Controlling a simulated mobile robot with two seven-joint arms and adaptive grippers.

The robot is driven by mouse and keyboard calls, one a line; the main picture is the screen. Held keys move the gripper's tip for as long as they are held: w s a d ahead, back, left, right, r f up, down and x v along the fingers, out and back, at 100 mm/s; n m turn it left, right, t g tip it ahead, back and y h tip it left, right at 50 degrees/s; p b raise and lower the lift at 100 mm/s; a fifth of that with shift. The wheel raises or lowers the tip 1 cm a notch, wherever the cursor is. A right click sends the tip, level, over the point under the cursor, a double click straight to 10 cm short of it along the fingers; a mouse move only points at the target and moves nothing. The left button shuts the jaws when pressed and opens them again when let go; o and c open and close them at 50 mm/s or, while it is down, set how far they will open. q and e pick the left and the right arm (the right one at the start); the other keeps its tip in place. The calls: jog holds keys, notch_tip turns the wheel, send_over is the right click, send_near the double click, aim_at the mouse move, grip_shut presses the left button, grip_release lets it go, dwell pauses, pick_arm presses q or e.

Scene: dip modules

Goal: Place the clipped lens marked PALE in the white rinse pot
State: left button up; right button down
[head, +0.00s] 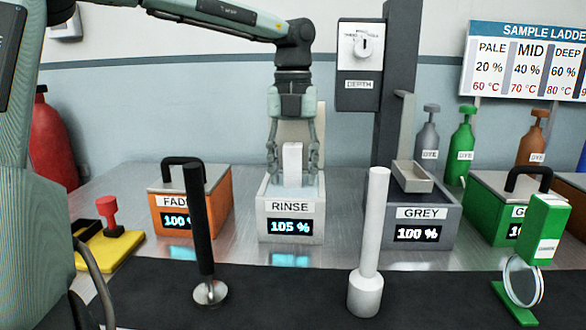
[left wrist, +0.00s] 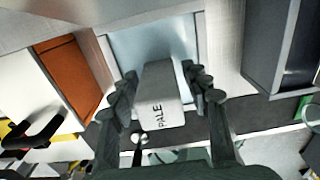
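The white clip marked PALE (left wrist: 160,98) is upright between the fingers of my left gripper (head: 293,168). In the head view the white block (head: 292,158) stands over the opening of the white rinse pot (head: 291,208), with its lower end at or inside the rim. The lens itself is hidden. My left gripper, also in the left wrist view (left wrist: 162,84), has its fingers spread, with a gap on each side of the block. The pot (left wrist: 205,40) reads RINSE, 105 %. My right gripper is not in view.
An orange lidded FADE pot (head: 190,203) stands left of the rinse pot, a GREY pot (head: 419,213) right. A black rod (head: 203,230), a white rod (head: 371,240) and a green clip with a round lens (head: 545,235) stand in front. Dye bottles (head: 462,148) stand behind right.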

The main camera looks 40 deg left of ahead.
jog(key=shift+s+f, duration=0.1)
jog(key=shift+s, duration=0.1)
pick_arm(q)
jog(key=shift+r, duration=0.15)
notch_tip(320, 180, up, 2)
jog(key=shift+r, duration=0.1)
notch_tip(320, 180, up, 9)
jog(key=shift+r+p, duration=0.1)
jog(key=shift+p, duration=0.25)
jog(key=shift+r, duration=0.35)
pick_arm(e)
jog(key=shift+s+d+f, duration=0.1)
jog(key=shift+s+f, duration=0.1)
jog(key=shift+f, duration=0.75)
